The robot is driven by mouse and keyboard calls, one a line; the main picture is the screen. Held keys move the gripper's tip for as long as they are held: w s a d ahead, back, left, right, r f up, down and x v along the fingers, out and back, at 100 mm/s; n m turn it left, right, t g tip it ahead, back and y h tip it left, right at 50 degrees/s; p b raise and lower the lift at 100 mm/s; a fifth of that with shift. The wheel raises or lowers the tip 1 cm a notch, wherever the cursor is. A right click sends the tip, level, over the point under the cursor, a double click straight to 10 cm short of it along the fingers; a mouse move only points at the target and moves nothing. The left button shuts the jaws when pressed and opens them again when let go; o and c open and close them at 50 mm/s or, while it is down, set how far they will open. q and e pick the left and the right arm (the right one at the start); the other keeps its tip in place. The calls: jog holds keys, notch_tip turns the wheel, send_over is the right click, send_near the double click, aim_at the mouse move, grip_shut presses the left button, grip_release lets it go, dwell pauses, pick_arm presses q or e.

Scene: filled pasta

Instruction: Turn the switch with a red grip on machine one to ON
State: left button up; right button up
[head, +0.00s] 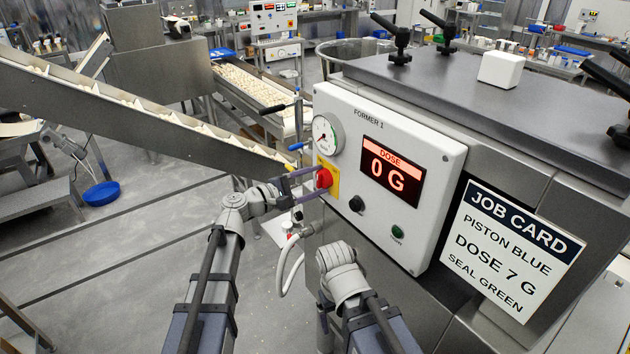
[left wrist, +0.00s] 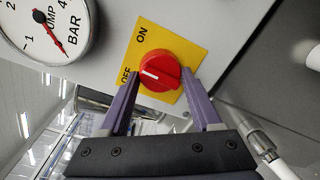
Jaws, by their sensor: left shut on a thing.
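The switch with a red grip (head: 324,178) sits on a yellow plate (head: 332,186) at the left of the white FORMER 1 panel. In the left wrist view the red grip (left wrist: 160,71) has a white mark that points toward the OFF label; the ON label is on the other side of the yellow plate (left wrist: 148,42). My left gripper (head: 318,181) is shut on the red grip, with one purple finger on each side in the left wrist view (left wrist: 165,88). My right arm shows low in the head view, but its fingers are not visible.
A pressure gauge (head: 326,135) is above the switch. A display (head: 391,172) reads DOSE 0 G, with a black knob (head: 356,204) and a green button (head: 397,231) below. A job card (head: 515,245) hangs to the right. A pale hose (head: 290,262) hangs below the switch.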

pick_arm(q)
jog(key=shift+r+m+p, duration=0.1)
jog(key=shift+m+p, duration=0.2)
jog(key=shift+m, duration=3.6)
jog(key=o, duration=1.4)
jog(key=shift+c, duration=0.2)
jog(key=v, duration=0.7)
jog(key=shift+s+a, duration=0.25)
jog(key=shift+s, duration=0.15)
jog(key=x, duration=0.7)
jog(key=shift+w+d, duration=0.25)
jog(key=shift+w, duration=0.15)
